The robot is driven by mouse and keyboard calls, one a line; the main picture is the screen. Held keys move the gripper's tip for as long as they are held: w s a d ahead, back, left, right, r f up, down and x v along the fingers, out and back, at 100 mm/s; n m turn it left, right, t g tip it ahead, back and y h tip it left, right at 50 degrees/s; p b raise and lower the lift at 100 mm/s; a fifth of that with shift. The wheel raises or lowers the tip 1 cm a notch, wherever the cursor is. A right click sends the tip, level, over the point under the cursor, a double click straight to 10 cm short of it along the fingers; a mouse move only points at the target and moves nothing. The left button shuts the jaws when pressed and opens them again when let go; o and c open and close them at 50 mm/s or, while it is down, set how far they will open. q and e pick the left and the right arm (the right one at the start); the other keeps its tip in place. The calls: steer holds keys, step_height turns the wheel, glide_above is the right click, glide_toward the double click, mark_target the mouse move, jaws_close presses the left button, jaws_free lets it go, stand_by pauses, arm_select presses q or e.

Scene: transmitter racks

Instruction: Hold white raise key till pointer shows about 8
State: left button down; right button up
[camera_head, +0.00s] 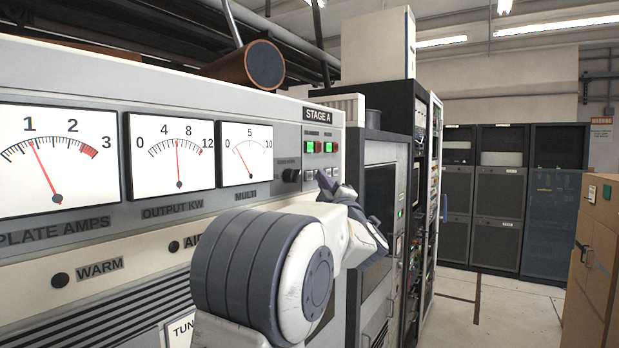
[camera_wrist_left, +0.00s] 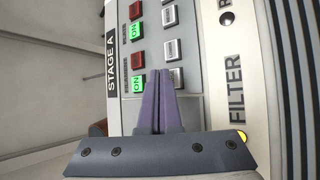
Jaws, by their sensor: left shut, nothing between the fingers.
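The Output kW meter (camera_head: 171,152) is on the grey Stage A panel in the head view. Its red pointer stands between 4 and 8, near 6. My left gripper (camera_head: 325,182) is shut and empty, at the panel's key group under the Stage A label. In the left wrist view the closed fingertips (camera_wrist_left: 160,72) lie between a lit green ON button (camera_wrist_left: 137,84) and a white key (camera_wrist_left: 177,77). More white keys (camera_wrist_left: 171,49) sit in the same column. Which one is the raise key, and whether the tips touch one, I cannot tell. My right gripper is not in view.
The Plate Amps meter (camera_head: 57,160) reads a little above 1, and the Multi meter (camera_head: 245,153) about 2. Equipment racks (camera_head: 385,200) stand beyond the panel. The floor at right (camera_head: 510,305) is clear.

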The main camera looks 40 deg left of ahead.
arm_select(q)
steer(key=shift+a, duration=0.4)
steer(key=shift+a+b, duration=0.4)
steer(key=shift+b, duration=0.15)
steer(key=shift+d, duration=0.15)
stand_by(3.1)
steer(key=shift+d, duration=0.7)
steer(key=d+b, duration=0.1)
steer(key=d, duration=0.4)
steer(key=shift+w, duration=0.15)
stand_by(0.3)
